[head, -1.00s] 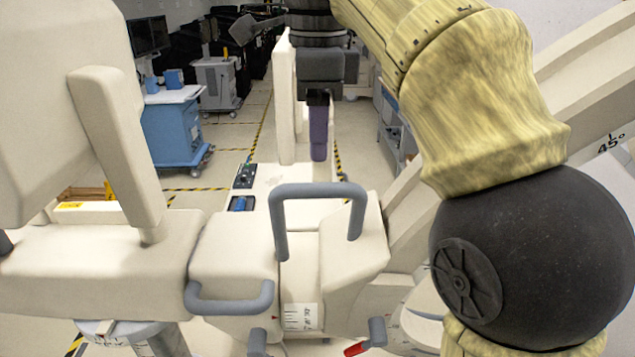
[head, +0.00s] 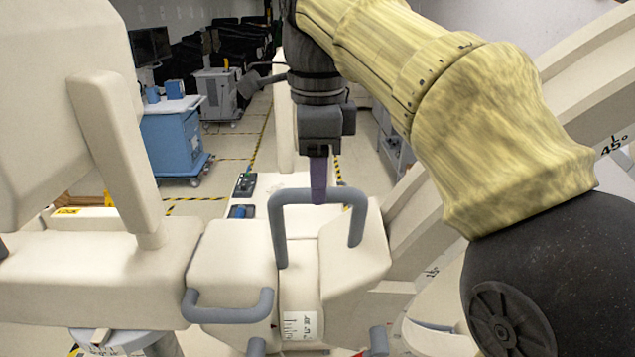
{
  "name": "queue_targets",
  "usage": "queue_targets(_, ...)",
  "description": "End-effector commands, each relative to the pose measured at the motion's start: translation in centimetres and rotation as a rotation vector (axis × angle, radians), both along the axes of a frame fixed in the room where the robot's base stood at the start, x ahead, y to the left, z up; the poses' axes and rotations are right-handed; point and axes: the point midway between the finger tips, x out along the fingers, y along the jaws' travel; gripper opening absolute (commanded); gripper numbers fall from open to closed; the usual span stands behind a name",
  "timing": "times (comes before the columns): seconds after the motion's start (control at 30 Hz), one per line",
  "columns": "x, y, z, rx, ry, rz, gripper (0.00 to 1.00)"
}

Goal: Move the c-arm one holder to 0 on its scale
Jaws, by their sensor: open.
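The c-arm one holder (head: 340,262) is a cream block at the lower middle of the head view. A grey U-shaped handle (head: 318,194) stands up on it, and a second grey handle (head: 228,310) sticks out at its lower left. A white scale label (head: 300,326) with dark marks shows below the upright handle; its numbers are too small to read. My gripper (head: 318,190) points down with purple fingers at the top bar of the upright handle. It is open. Whether the fingers straddle or touch the bar is unclear.
The large cream c-arm arc (head: 590,75) rises at the right, marked 45°. A cream c-arm body (head: 100,265) fills the left. A blue cart (head: 172,140) and a grey cart (head: 216,92) stand behind.

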Motion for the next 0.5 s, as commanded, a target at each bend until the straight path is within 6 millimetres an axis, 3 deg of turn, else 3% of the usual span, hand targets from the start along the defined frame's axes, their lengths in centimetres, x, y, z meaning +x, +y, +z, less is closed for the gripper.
queue_targets(0.5, 0.1, 0.0, -1.6, 0.001, -0.001, 0.0, 0.42)
